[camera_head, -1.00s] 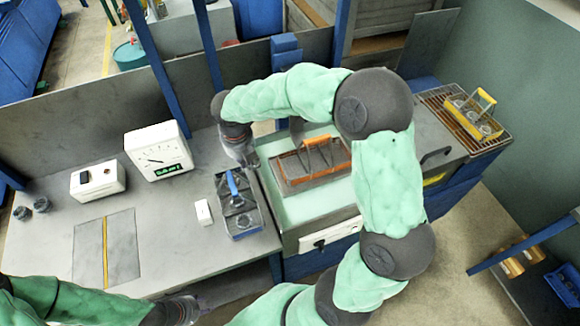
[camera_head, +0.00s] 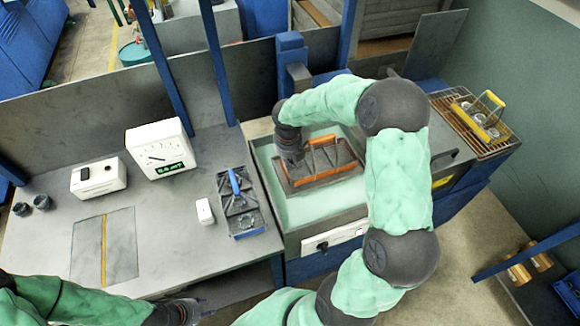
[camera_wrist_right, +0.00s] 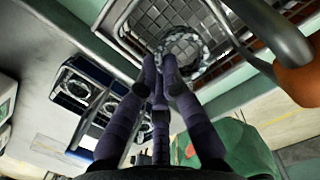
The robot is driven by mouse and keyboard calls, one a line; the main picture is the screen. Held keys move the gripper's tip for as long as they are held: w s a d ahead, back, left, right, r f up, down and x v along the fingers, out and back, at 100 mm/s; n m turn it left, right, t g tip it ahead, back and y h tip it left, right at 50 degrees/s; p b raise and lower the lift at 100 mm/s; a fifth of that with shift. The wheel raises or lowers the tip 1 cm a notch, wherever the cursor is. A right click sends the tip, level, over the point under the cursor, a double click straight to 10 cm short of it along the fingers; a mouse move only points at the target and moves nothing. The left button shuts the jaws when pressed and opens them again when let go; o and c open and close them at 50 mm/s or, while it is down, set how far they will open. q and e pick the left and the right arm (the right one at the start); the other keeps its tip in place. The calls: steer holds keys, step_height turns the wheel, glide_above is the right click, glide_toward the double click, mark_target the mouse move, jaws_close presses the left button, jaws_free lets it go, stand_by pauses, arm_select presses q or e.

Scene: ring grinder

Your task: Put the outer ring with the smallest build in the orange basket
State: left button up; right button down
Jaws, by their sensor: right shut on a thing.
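The orange basket (camera_head: 318,180) sits on the pale green surface of a recessed bench; it has an orange rim bar and handle. In the right wrist view its wire mesh (camera_wrist_right: 255,45) and orange grip (camera_wrist_right: 300,82) show. My right gripper (camera_head: 293,158) is over the basket's left side, shut on a metal ring (camera_wrist_right: 204,58); the ring appears at the fingertips, over the mesh. Whether it touches the basket floor I cannot tell. A blue-handled basket (camera_head: 241,222) with dark rings stands left of it. My left gripper (camera_head: 190,309) is low at the front; its jaws are unclear.
A yellow-handled basket (camera_head: 480,123) with several rings stands on a wire rack (camera_head: 447,110) at the right. A white gauge (camera_head: 158,148), a white box (camera_head: 98,178) and two small dark parts (camera_head: 30,205) stand on the grey bench (camera_head: 170,230). Blue posts rise behind.

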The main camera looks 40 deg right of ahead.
mark_target(290, 172)
steer(key=shift+d+f+b, duration=0.15)
steer(key=shift+f+b, duration=0.1)
steer(key=shift+f, duration=0.7)
steer(key=shift+d+f+b, duration=0.15)
steer(key=shift+f+b, duration=0.1)
steer(key=shift+f, duration=0.65)
steer(key=shift+f, duration=0.15)
steer(key=c, duration=1.7)
jaws_free()
step_height(290, 172, up, 12)
steer(key=s+a+p, duration=0.1)
steer(key=p, duration=0.1)
steer(key=shift+p, duration=0.3)
